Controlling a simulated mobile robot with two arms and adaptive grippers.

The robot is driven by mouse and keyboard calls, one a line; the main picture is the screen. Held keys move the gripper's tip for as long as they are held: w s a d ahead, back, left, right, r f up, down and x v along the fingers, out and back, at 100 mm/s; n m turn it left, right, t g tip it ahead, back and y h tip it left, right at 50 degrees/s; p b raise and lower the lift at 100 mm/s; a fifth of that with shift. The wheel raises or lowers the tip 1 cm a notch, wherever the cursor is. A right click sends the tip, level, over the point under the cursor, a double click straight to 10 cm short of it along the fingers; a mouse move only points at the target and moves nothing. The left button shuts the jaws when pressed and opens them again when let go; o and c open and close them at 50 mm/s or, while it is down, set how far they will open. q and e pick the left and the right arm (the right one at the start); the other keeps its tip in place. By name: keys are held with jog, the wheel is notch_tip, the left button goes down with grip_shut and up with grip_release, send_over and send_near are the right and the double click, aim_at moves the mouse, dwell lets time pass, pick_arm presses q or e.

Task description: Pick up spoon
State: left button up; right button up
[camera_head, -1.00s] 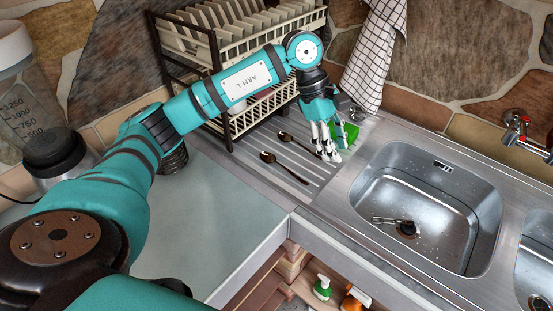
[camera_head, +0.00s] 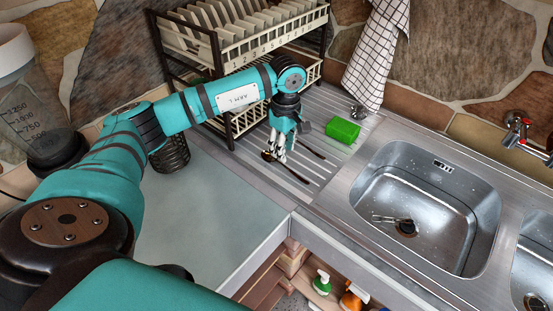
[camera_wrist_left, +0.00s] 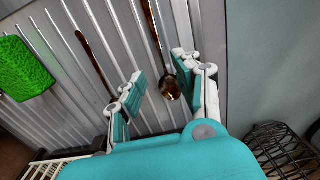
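Two dark brown spoons lie on the ribbed metal drainboard. The near spoon (camera_head: 292,173) is partly hidden by my left gripper (camera_head: 273,154) in the head view. In the left wrist view, the bowl of this spoon (camera_wrist_left: 171,88) shows between the spread fingers of my left gripper (camera_wrist_left: 158,82), closer to the right finger. The fingers are open and hold nothing; whether they touch the spoon I cannot tell. The far spoon (camera_head: 311,149) lies behind the gripper, and in the left wrist view it (camera_wrist_left: 95,60) passes left of the fingers. My right gripper is out of view.
A green sponge (camera_head: 342,129) lies on the drainboard right of the gripper. A dish rack (camera_head: 262,42) with plates stands behind the arm. The sink (camera_head: 425,205) is at the right, a dark wire basket (camera_head: 172,155) at the left. The grey counter in front is clear.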

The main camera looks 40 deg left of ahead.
aim_at(285, 166)
pick_arm(q)
jog(key=f, duration=0.1)
jog(key=f+p, duration=0.1)
jog(key=f, duration=0.1)
jog(key=f+p, duration=0.1)
jog(key=shift+s+d+f, duration=0.25)
jog(key=shift+f, duration=0.55)
grip_shut()
